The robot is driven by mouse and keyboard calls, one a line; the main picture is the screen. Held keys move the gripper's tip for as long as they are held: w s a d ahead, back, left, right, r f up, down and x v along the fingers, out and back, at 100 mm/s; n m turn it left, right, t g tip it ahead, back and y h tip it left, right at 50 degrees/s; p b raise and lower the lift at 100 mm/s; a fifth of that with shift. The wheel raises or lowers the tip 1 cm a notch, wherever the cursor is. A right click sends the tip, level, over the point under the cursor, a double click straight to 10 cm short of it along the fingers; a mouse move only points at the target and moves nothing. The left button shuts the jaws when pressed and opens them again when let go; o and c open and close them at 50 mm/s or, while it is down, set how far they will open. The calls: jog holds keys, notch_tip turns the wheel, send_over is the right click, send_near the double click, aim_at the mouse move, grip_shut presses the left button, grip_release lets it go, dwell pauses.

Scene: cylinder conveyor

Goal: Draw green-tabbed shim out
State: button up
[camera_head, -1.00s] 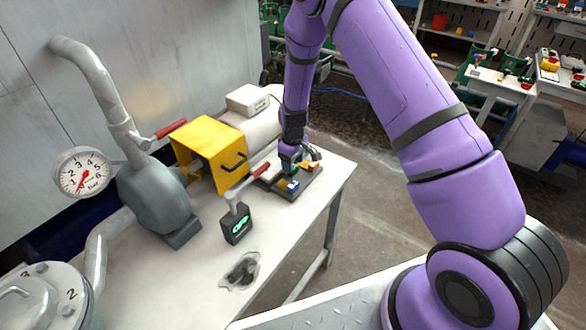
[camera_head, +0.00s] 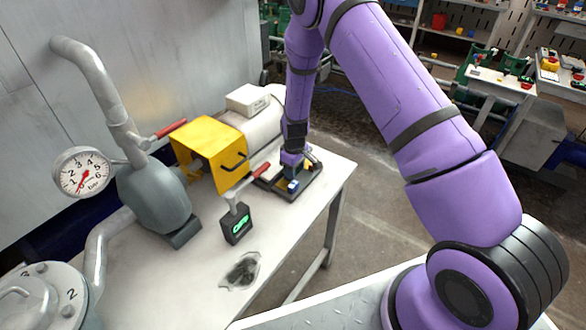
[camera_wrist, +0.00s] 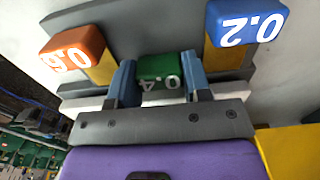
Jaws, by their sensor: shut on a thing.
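The green-tabbed shim (camera_wrist: 160,68), marked 0.4, shows in the wrist view between the two blue-grey fingers of my gripper (camera_wrist: 160,82). My gripper is shut on its green tab. An orange tab (camera_wrist: 72,55) marked 0.6 lies to the left and a blue tab (camera_wrist: 246,24) marked 0.2 to the right, both clear of the fingers. In the head view my gripper (camera_head: 292,174) is down at the dark tray (camera_head: 306,190) on the table, and it hides the green tab there. The blue tab (camera_head: 293,186) shows just in front of it.
A yellow guard (camera_head: 212,150) and a red-handled lever (camera_head: 247,180) stand left of the tray. A dark stain (camera_head: 242,270) marks the table (camera_head: 205,270). The right table edge is close to the tray.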

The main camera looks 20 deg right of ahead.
aim_at(305, 180)
jog(key=s+d, duration=0.2)
jog(key=s, duration=0.1)
jog(key=shift+s+d, duration=0.25)
jog(key=shift+d, duration=0.05)
jog(key=o, duration=1)
jog(key=shift+s+d, duration=0.1)
jog(key=shift+r, duration=0.15)
jog(key=shift+r, duration=0.3)
notch_tip(305, 180, up, 10)
